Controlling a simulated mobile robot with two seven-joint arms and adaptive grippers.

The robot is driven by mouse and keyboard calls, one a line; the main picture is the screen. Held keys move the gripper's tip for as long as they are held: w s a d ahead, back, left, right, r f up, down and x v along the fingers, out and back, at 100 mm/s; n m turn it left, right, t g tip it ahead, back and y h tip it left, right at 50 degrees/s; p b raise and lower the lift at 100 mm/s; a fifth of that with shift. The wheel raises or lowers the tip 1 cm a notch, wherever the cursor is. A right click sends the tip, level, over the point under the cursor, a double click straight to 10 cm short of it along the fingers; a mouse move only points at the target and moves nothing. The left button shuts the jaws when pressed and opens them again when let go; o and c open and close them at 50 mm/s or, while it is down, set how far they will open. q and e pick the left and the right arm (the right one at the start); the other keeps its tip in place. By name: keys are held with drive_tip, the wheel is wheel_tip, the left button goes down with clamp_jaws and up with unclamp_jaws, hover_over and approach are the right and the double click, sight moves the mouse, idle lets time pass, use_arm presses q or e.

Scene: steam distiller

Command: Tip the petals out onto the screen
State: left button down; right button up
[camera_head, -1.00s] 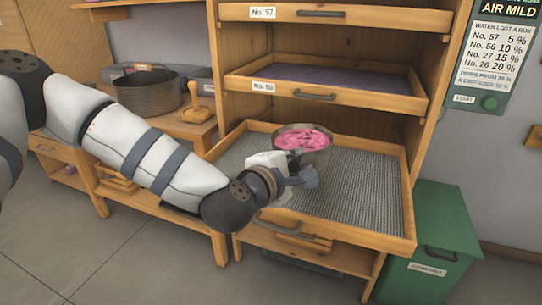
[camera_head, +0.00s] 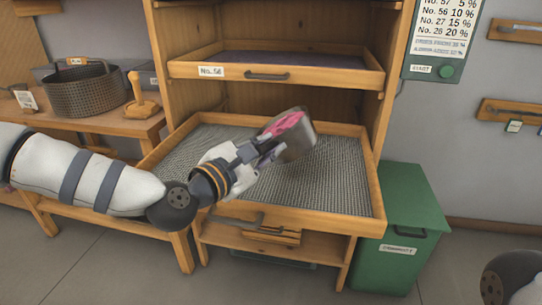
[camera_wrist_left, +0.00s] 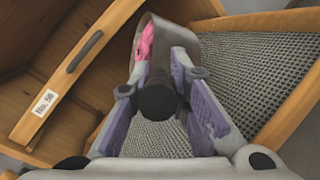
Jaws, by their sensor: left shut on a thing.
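My left gripper (camera_head: 262,152) is shut on the dark handle (camera_wrist_left: 157,98) of a grey metal pan (camera_head: 299,144). Pink petals (camera_head: 284,123) are inside the pan, and they also show in the left wrist view (camera_wrist_left: 147,42). The pan is tilted, held above the grey mesh screen (camera_head: 335,180) of the pulled-out wooden tray. No petals show on the visible mesh. The part of the screen behind the pan and gripper is hidden. My right gripper is out of view.
A green bin (camera_head: 410,215) stands right of the rack. A dark basket (camera_head: 85,95) and a wooden-handled tool (camera_head: 140,100) stand on the left bench.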

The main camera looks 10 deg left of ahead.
use_arm(q)
drive_tip(key=a+n+b, duration=0.1)
drive_tip(key=b, duration=0.1)
drive_tip(key=n+t+b, duration=0.1)
drive_tip(key=n, duration=0.1)
drive_tip(key=shift+a+f+n+h+b, duration=0.15)
drive_tip(key=shift+a+n+h+b, duration=0.15)
drive_tip(key=shift+a+h+b, duration=0.1)
drive_tip(key=a+f+n+t+y+b, duration=0.2)
drive_tip(key=a+n+t+y+b, duration=0.1)
drive_tip(key=n+b, duration=0.7)
drive_tip(key=a+f+n+t+y+b, duration=0.3)
drive_tip(key=a+n+b, duration=0.3)
drive_tip(key=n+b, duration=0.4)
drive_tip(key=shift+w+a+n+y+b, duration=0.2)
drive_tip(key=shift+a+n+y+b, duration=0.1)
drive_tip(key=shift+y+b, duration=0.3)
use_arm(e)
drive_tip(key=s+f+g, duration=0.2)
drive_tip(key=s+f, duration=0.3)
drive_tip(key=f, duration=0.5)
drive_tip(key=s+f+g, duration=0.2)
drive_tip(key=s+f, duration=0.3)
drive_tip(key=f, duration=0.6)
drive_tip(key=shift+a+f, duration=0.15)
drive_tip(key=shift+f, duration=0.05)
